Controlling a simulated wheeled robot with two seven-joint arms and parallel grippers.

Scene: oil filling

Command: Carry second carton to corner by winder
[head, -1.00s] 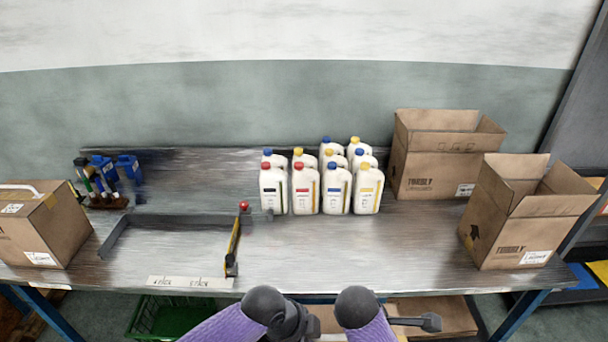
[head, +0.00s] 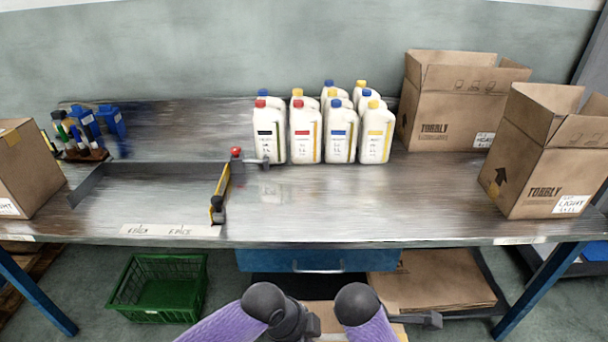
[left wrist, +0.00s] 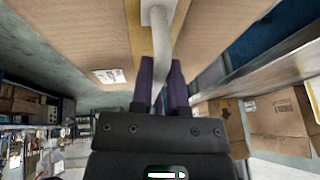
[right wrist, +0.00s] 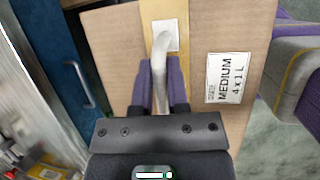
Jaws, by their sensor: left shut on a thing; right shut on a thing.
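In the left wrist view my left gripper (left wrist: 161,76) is shut on the pale handle of a brown carton (left wrist: 75,32) with a tape strip and a white label. In the right wrist view my right gripper (right wrist: 161,78) is shut on a similar handle of a taped carton (right wrist: 112,45) labelled MEDIUM 4 x 1 L. I cannot tell whether both wrist views show one carton. Another closed carton (head: 25,170) stands at the bench's left end. I cannot make out the winder.
The metal bench (head: 330,205) has clear room at the front middle. Several white bottles (head: 305,135) stand at its back, and two open cartons (head: 450,100) (head: 545,170) at its right. A green crate (head: 160,285) and flat cardboard (head: 430,285) lie below.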

